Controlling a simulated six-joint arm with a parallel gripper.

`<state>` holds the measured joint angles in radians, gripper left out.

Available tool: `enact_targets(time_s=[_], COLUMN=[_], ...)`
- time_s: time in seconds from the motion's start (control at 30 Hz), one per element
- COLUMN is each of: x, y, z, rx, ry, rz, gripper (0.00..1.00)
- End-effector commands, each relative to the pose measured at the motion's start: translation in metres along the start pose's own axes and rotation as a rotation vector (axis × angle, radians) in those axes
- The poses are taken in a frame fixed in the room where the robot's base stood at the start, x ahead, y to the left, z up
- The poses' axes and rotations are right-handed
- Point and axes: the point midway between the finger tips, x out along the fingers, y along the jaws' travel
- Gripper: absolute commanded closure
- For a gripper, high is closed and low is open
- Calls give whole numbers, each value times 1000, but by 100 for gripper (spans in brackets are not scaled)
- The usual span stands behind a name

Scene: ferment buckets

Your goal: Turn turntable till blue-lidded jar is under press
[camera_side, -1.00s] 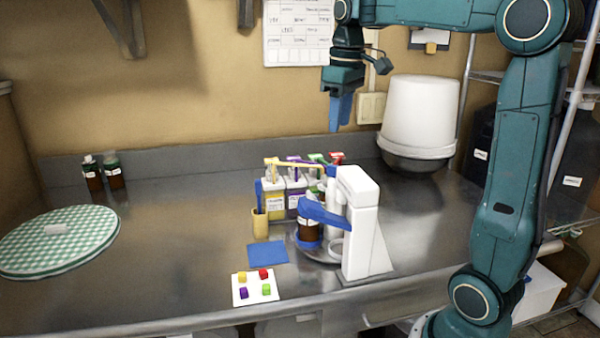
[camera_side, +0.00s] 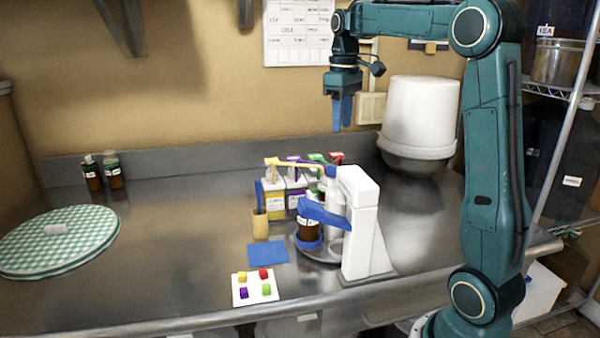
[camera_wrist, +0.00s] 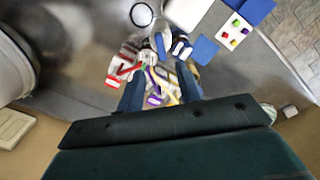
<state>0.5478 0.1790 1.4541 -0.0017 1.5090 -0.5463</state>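The turntable (camera_side: 318,254) is a low grey disc at the foot of the white press (camera_side: 362,225). A brown jar (camera_side: 309,228) with a white label stands on it, with blue at its base. A blue arm (camera_side: 326,214) reaches across in front of the press and hides the jar's top, so I cannot tell its lid colour. The press also shows in the wrist view (camera_wrist: 187,12), near a round grey ring (camera_wrist: 141,14). My gripper (camera_side: 342,128) hangs high above and behind the press, fingers down. In the wrist view its two blue fingers (camera_wrist: 161,72) stand apart, with nothing held between them.
A tan cup with a blue tool (camera_side: 260,224), a blue mat (camera_side: 268,252) and a card with coloured cubes (camera_side: 255,287) lie left and in front. A white bucket (camera_side: 420,115) is at the back right.

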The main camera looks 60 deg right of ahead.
Motion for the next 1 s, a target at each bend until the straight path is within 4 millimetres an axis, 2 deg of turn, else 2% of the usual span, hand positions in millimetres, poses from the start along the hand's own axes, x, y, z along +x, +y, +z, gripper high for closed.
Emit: enact_targets(time_s=[0.7,1.0], x=[100,119], y=[0,0], z=[0,0], rx=[0,0], ry=[-2,0], rz=[-1,0], gripper=[65,65])
